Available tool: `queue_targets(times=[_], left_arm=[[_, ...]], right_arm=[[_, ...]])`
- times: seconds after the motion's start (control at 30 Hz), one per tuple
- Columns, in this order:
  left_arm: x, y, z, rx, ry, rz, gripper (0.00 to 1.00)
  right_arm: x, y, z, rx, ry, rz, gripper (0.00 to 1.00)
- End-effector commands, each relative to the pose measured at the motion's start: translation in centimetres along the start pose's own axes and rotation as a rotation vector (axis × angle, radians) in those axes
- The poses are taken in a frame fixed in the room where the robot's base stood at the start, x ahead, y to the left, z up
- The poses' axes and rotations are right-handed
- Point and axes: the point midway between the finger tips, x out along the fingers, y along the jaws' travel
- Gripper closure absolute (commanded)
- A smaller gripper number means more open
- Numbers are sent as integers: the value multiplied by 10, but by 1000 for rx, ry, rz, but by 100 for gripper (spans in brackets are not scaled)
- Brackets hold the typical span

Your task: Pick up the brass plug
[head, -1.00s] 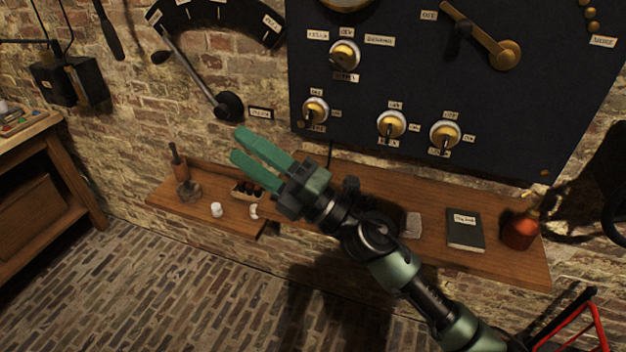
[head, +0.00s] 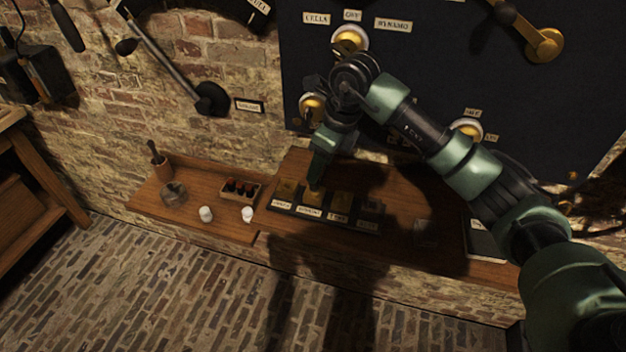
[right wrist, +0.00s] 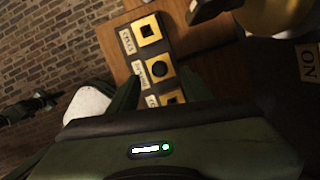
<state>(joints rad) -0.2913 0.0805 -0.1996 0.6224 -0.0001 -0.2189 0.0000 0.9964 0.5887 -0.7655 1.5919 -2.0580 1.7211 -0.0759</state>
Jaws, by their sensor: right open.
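A dark strip with several square brass socket plates (head: 341,199) and paper labels lies on the wooden shelf below the panel. My right gripper (head: 316,182) points down over the strip, near the plate labelled DYNAMO. In the right wrist view, the open fingers (right wrist: 158,88) flank this middle plate (right wrist: 160,70), which has a round dark centre. Nothing is held between the fingers. I cannot clearly make out the brass plug; the gripper covers part of the strip. My left gripper is not in view.
The dark panel (head: 420,85) with brass switches rises close behind my arm. On the shelf's left are a small box of dark red pieces (head: 240,188), two white pieces (head: 206,214) and a glass dish (head: 174,193). A dark book (head: 484,238) lies at right.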

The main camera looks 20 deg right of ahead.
Motion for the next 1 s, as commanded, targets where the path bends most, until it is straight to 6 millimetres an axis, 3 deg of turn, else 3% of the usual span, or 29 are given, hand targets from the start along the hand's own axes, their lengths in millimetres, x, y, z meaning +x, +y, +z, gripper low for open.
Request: queue_targets(times=[0.1, 0.2, 0.4, 0.5, 0.63, 0.67, 0.83, 1.0], left_arm=[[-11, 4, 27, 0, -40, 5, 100], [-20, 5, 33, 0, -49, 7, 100], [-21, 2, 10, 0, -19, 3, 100], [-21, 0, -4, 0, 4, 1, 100], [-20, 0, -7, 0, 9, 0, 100], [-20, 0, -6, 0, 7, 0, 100], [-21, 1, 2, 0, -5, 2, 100], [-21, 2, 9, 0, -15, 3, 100]], right_arm=[[13, 2, -2, 2, 2, 5, 51], [28, 3, -4, 2, 2, 6, 51], [52, 3, -5, 0, -1, 3, 51], [54, 2, -5, 0, -2, 2, 51], [54, 2, -5, 0, -3, 2, 51], [54, 2, -5, 0, -3, 2, 54], [54, 2, -5, 0, -3, 2, 100], [54, 2, -4, 0, -3, 2, 100]])
